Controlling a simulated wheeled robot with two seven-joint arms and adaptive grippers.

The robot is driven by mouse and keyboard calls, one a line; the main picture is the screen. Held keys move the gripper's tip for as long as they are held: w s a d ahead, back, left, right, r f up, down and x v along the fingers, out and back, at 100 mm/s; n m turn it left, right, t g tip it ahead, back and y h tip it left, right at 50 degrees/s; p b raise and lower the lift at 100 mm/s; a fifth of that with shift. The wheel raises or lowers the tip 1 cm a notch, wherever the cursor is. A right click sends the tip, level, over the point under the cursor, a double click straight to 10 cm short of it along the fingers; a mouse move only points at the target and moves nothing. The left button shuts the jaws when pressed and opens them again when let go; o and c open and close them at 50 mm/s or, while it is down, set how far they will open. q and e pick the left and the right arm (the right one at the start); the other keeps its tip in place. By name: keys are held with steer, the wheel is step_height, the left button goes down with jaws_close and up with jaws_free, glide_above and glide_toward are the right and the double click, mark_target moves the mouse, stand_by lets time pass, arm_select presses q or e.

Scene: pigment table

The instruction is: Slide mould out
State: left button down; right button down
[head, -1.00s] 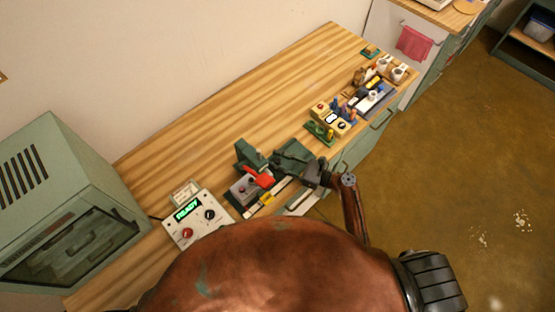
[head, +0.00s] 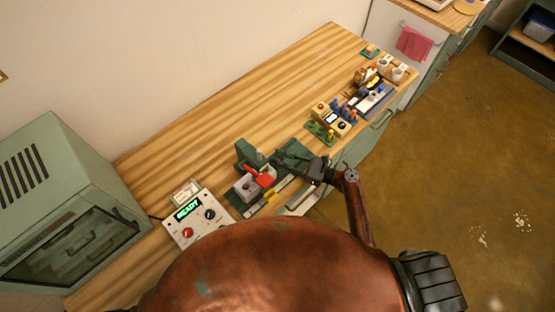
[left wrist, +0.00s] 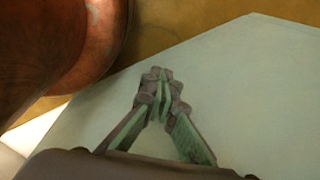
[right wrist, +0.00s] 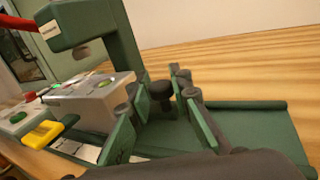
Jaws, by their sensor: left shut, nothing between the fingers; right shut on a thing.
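A grey block-shaped mould (head: 246,188) sits at the green press (head: 246,153), beside its red lever (head: 262,177). In the right wrist view the mould (right wrist: 100,98) is left of my fingers, below the press head (right wrist: 85,22). My right gripper (head: 278,160) reaches in from the right. In its wrist view, its fingertips (right wrist: 163,88) close around a dark knob (right wrist: 161,92) on the green bed (right wrist: 250,120). The knob's link to the mould is not clear. My left gripper (left wrist: 160,82) is shut and empty above a pale green surface.
A control box (head: 196,216) reading READY stands left of the press, near a green oven-like cabinet (head: 70,200). A yellow piece (right wrist: 45,133) lies near the mould. Several small items crowd the table's far right. The wooden table (head: 220,110) behind is clear.

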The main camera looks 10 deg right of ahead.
steer(key=w+d, duration=0.2)
steer(key=d, duration=0.1)
steer(key=w+d+b, duration=0.1)
steer(key=w+d, duration=0.1)
steer(key=d, duration=0.1)
steer(key=w+d, duration=0.2)
steer(key=d, duration=0.1)
steer(key=shift+w+d, duration=0.2)
steer(key=shift+d, duration=0.2)
steer(key=c, duration=1.7)
jaws_free()
steer(key=shift+c, duration=0.2)
steer(key=v, duration=1.2)
